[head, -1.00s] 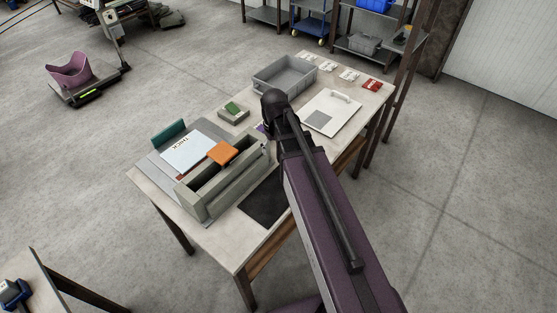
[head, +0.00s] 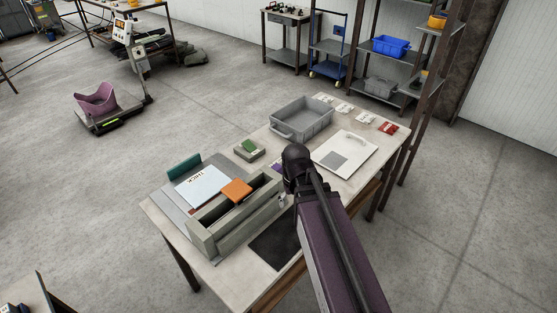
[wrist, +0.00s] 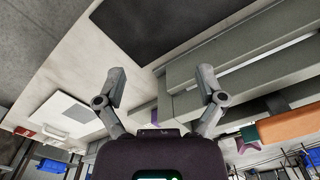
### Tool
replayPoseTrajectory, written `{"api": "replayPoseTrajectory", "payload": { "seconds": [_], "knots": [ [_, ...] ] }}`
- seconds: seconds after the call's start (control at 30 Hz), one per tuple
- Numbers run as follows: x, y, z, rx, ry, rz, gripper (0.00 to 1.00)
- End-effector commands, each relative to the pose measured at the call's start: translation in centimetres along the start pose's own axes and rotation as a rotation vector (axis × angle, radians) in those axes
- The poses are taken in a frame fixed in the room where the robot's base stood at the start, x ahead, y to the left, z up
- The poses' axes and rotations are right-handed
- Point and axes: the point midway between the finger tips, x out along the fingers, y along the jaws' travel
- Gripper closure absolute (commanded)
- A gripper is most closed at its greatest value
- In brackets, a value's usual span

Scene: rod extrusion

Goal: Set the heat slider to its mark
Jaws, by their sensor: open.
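A long grey machine (head: 222,236) stands at the left of the table, with an orange block (head: 236,190) and a white card (head: 199,186) with dark lettering on top. In the wrist view the grey machine (wrist: 240,72) fills the right side. I cannot make out the heat slider or its mark for certain. A small pale fitting (head: 282,199) shows at the machine's right end in the head view. My gripper (wrist: 161,86) is open and empty, its two fingers spread beside and above the machine's edge.
A black mat (head: 275,242) lies in front of the machine. A grey tray (head: 301,121), a white board (head: 345,153), a small box with a green top (head: 249,148) and a red item (head: 388,128) are farther back. A purple thing (wrist: 144,114) shows between the fingers.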

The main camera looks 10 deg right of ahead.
Motion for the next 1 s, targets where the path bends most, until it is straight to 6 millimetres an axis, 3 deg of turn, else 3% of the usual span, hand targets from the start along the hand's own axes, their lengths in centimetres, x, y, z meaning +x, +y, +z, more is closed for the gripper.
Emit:
{"api": "replayPoseTrajectory", "payload": {
  "seconds": [0.17,0.4,0.7,1.0],
  "knots": [
    [0.0,-0.3,2.7,0.046,0.0,0.0,0.11],
    [0.0,-0.3,2.6,0.054,0.0,0.0,0.11],
    [0.0,-0.3,2.6,0.054,0.0,0.0,1.0],
    [0.0,-0.3,2.6,0.053,0.0,0.0,1.0]
  ]
}}
